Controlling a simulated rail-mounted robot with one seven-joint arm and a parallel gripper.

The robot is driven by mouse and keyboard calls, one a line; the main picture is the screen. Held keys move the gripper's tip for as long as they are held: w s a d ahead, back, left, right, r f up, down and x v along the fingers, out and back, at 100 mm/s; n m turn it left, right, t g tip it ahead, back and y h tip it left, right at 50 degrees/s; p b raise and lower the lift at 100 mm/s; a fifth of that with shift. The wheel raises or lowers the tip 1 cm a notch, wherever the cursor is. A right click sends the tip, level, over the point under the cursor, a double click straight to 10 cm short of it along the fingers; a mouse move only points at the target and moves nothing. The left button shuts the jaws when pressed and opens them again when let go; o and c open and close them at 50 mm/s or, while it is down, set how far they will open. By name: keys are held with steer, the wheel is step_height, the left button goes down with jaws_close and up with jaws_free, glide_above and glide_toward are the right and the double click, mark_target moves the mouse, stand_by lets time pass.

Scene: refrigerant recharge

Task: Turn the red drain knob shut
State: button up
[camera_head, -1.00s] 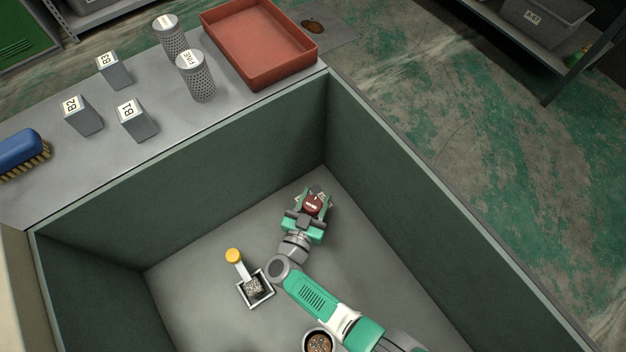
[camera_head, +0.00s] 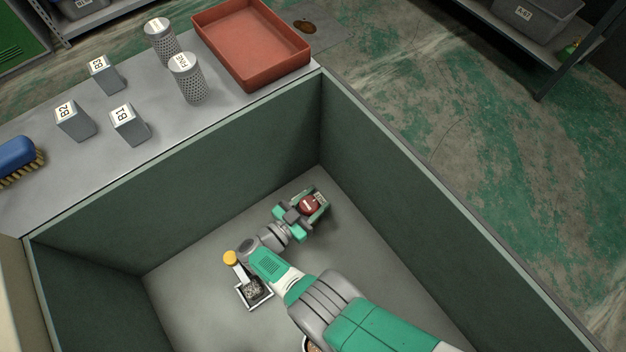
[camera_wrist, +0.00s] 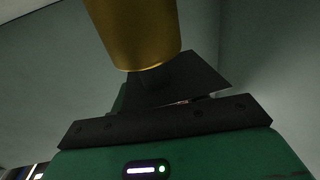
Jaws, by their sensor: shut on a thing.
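The red drain knob (camera_head: 308,203) is low in the far corner of the green-walled basin, with a pale mark across its top. My gripper (camera_head: 307,206) is shut on the knob, with one green finger on each side of it. In the wrist view, my gripper's dark and green body fills the lower part. A brass-coloured cylinder (camera_wrist: 135,30) stands close in front of it there. The knob's red face is not visible in that view, and the fingertips cannot be made out clearly. A small pale label (camera_head: 320,196) shows beside the knob.
A yellow-capped lever (camera_head: 231,258) stands at a small square box (camera_head: 253,291) on the basin floor, close to my arm. Basin walls (camera_head: 240,150) rise near the knob. The ledge holds a red tray (camera_head: 295,72), grey blocks, perforated cylinders and a blue brush (camera_head: 15,157).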

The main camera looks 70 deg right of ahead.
mark_target(314, 199)
stand_by(0.3)
steer(key=o, duration=1)
steer(key=shift+r, duration=0.1)
step_height(314, 199, up, 5)
steer(key=p, duration=0.5)
steer(key=shift+s, duration=0.1)
steer(key=s+a+p, duration=0.8)
steer(key=s+a, duration=0.2)
steer(key=a, duration=0.2)
steer(key=shift+a, duration=0.1)
